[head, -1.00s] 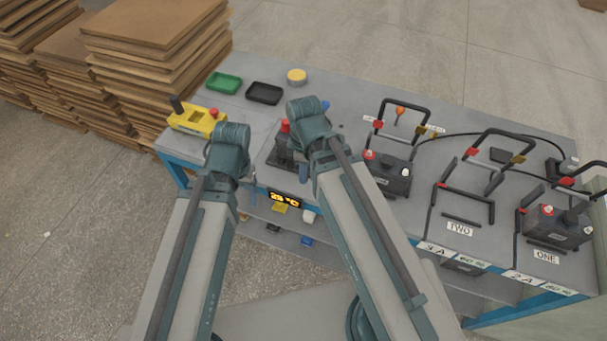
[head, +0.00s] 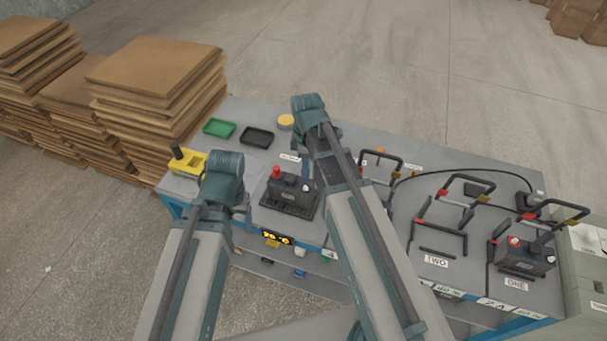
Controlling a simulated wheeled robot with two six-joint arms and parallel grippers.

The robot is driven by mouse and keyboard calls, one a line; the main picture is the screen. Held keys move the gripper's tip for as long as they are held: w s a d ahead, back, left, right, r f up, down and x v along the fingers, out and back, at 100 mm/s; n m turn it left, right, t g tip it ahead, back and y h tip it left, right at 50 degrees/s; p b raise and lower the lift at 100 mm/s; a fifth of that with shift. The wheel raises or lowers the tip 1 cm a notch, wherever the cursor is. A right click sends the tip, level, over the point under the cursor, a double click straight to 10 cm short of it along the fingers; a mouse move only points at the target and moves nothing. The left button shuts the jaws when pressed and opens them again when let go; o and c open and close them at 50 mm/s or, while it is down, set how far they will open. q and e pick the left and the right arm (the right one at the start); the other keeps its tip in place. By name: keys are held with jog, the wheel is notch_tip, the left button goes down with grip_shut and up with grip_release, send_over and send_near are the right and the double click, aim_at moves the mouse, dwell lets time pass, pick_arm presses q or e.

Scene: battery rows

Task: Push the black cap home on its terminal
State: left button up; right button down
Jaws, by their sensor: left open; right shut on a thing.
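A dark battery (head: 288,197) stands on the bench between my two arms. A red cap (head: 276,172) covers its left terminal, and a pale terminal (head: 306,188) shows at its right. My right gripper (head: 306,163) is over the back right of this battery, mostly hidden by its own wrist. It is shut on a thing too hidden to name. I cannot make out the black cap with certainty. My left gripper (head: 243,209) is open, left of the battery, partly hidden behind its wrist.
A yellow tester (head: 190,165), green tray (head: 219,128), black tray (head: 257,136) and yellow round tub (head: 286,121) lie at the left and back. Black frames (head: 440,238) and another battery (head: 524,258) stand at the right. Cardboard stacks (head: 155,75) stand beyond the bench.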

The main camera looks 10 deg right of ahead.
jog(key=shift+w+d, duration=0.1)
jog(key=b, duration=0.5)
send_over(306, 187)
jog(key=shift+f, duration=2.15)
jog(key=shift+f+b, duration=1.25)
jog(key=shift+f, duration=0.2)
dwell(0.7)
jog(key=shift+c, duration=0.4)
grip_release()
jog(key=shift+r, duration=0.2)
jog(key=shift+r+p, duration=3.35)
jog(key=shift+p, duration=0.2)
